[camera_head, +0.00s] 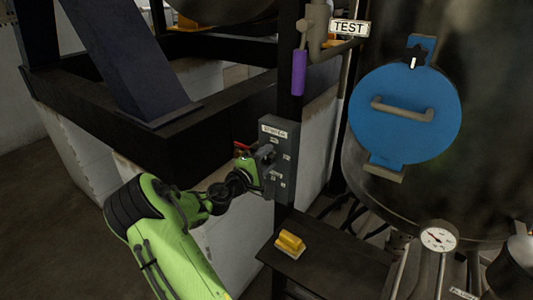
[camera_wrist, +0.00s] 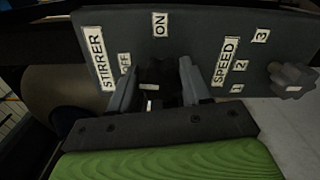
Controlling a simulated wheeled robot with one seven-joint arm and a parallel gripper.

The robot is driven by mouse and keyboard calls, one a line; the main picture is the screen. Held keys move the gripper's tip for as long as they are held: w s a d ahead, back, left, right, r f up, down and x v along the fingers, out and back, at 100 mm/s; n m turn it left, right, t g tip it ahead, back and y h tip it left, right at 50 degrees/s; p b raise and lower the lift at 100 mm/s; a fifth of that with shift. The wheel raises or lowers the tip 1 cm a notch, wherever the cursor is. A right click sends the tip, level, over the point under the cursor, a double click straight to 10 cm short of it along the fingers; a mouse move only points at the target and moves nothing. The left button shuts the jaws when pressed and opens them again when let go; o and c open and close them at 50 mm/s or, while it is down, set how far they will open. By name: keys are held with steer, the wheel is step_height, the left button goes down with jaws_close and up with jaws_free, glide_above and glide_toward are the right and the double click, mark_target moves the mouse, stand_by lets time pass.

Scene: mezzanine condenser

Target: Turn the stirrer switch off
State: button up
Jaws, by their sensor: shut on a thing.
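The stirrer control panel (camera_head: 279,128) is a grey box on a dark post. In the wrist view the panel (camera_wrist: 190,40) has labels STIRRER, OFF, ON and SPEED. The dark stirrer switch (camera_wrist: 156,72) sits below the ON label and right of the OFF label. My gripper (camera_wrist: 157,84) is shut on the switch, one finger on each side. In the head view my gripper (camera_head: 266,158) is at the panel's face and hides the switch. Which label the switch points to cannot be told.
A grey speed knob (camera_wrist: 291,80) stands out at the panel's right in the wrist view, near labels 1, 2 and 3. A yellow object (camera_head: 290,243) lies on a dark shelf below. A purple-handled valve (camera_head: 299,72), a blue hatch (camera_head: 405,125) and a gauge (camera_head: 438,237) are nearby.

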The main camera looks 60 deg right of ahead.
steer(key=shift+f+n+p, duration=0.1)
steer(key=shift+n+p, duration=0.2)
steer(key=shift+n, duration=0.2)
steer(key=o, duration=1.1)
steer(key=shift+c, duration=0.2)
steer(key=w+a, duration=0.2)
steer(key=a, duration=1.3)
steer(key=shift+w+a+b, duration=0.3)
steer(key=shift+a+b, duration=0.05)
steer(key=shift+b, duration=0.1)
